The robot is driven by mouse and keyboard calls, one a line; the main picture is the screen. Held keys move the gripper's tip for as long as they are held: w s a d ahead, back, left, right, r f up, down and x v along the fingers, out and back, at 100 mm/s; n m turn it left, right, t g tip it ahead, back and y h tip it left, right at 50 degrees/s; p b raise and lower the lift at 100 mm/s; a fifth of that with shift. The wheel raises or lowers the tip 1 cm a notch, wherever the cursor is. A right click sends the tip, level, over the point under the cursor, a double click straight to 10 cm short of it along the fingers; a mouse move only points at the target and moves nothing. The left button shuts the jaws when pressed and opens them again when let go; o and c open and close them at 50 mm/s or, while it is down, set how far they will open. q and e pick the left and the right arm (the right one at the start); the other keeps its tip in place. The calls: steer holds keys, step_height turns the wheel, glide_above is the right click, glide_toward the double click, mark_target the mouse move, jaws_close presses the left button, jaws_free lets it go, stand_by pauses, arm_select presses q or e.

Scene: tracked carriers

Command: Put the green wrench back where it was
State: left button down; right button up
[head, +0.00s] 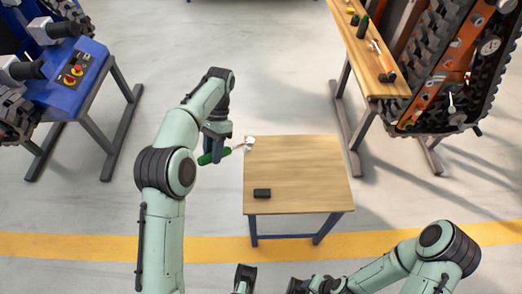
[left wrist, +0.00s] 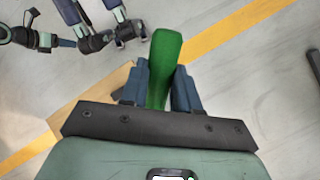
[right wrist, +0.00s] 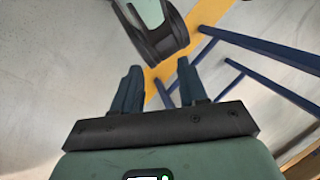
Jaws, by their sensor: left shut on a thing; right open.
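The green wrench has a green handle (head: 206,158) and a pale metal head (head: 249,143). My left gripper (head: 215,155) is shut on the handle, just left of the small wooden table (head: 310,180). The metal head reaches over the table's back left corner; I cannot tell whether it touches the top. In the left wrist view, the green handle (left wrist: 165,65) stands between the two fingers (left wrist: 163,85), and the metal head is hidden. My right gripper (right wrist: 158,88) is open and empty in the right wrist view, low near the front.
A small black block (head: 262,193) lies on the small table's front left. A wooden workbench (head: 362,62) with several tools stands at back right, beside an orange tracked carrier (head: 450,80). Floor between is clear.

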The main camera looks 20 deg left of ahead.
arm_select(q)
steer(key=w+d+r+n+t+h+b, duration=0.1)
steer(key=w+d+n+t+h+b, duration=0.2)
steer(key=d, duration=0.4)
steer(key=w+d+r+n+t+h+b, duration=0.1)
steer(key=d+n+t+b, duration=0.15)
steer(key=d+n, duration=0.3)
arm_select(e)
steer(key=w+d+f+t+h+b, duration=0.1)
steer(key=w+d+f+t+b, duration=0.25)
steer(key=w+f, duration=0.55)
arm_select(q)
steer(key=shift+t, duration=0.55)
steer(key=f, duration=0.6)
steer(key=f+b, duration=0.1)
steer(key=f, duration=0.6)
steer(key=d+f+b, duration=0.1)
steer(key=f, duration=0.5)
steer(key=shift+f, duration=0.25)
arm_select(e)
steer(key=s+d+f+g, duration=0.1)
steer(key=s+f+g, duration=0.1)
steer(key=s+f, duration=0.2)
steer(key=shift+s+f+m, duration=0.2)
steer(key=shift+f+m, duration=0.05)
steer(key=shift+m, duration=0.15)
arm_select(q)
steer(key=c, duration=0.8)
jaws_free()
steer(key=shift+r, duration=0.15)
